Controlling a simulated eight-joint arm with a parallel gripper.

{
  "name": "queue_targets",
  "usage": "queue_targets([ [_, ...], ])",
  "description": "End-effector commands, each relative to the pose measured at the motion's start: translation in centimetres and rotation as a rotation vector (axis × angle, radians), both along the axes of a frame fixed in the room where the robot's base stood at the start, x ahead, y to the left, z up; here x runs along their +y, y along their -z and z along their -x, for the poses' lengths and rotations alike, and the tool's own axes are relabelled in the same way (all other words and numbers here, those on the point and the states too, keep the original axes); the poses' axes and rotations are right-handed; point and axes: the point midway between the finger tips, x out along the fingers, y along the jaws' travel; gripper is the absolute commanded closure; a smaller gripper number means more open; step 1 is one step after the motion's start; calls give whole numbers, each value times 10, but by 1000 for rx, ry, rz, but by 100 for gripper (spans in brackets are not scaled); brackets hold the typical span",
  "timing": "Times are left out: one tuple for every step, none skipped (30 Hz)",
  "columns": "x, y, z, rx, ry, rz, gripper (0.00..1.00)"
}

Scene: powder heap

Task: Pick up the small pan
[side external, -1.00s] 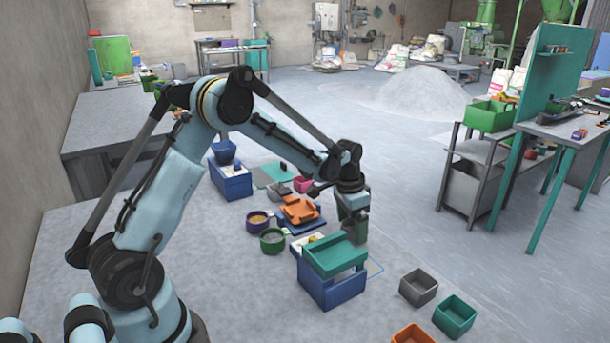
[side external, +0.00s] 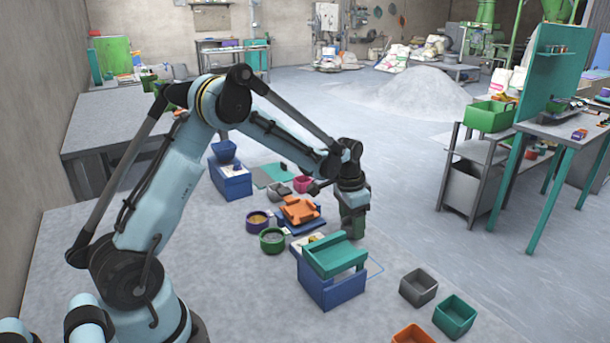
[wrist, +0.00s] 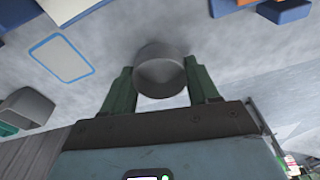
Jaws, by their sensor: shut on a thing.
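The small pan (wrist: 160,76) is a round grey cup-like vessel in the wrist view, held between the two green fingers of my gripper (wrist: 161,88). The fingers are shut on its left and right sides. In the side view my gripper (side external: 354,230) points down just behind the teal tray on the blue box, and I cannot make out the pan there. The height of the pan above the surface is hard to judge.
A teal tray (side external: 335,257) on a blue box (side external: 332,290) stands close in front of my gripper. An orange tray (side external: 299,210), a green pot (side external: 272,241) and a purple pot (side external: 257,222) stand to the left. A grey bin (side external: 418,288) and a teal bin (side external: 455,317) stand at right.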

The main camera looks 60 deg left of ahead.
Motion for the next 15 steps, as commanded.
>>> queue_targets([
  [0,-5,0,0,0,0,70],
  [0,-8,0,0,0,0,70],
  [0,-13,0,0,0,0,70],
  [0,-18,0,0,0,0,70],
  [0,-23,0,0,0,0,70],
  [0,-30,0,0,0,0,70],
  [0,-37,1,0,0,0,70],
  [-7,-40,2,0,4,1,70],
  [-17,-45,5,0,6,0,70],
  [-23,-49,8,0,6,0,70],
  [-30,-53,10,0,6,0,70],
  [-39,-58,13,0,6,0,70],
  [-45,-63,15,0,6,0,70],
  [-52,-66,17,0,7,0,70],
  [-60,-71,20,0,6,0,70],
])
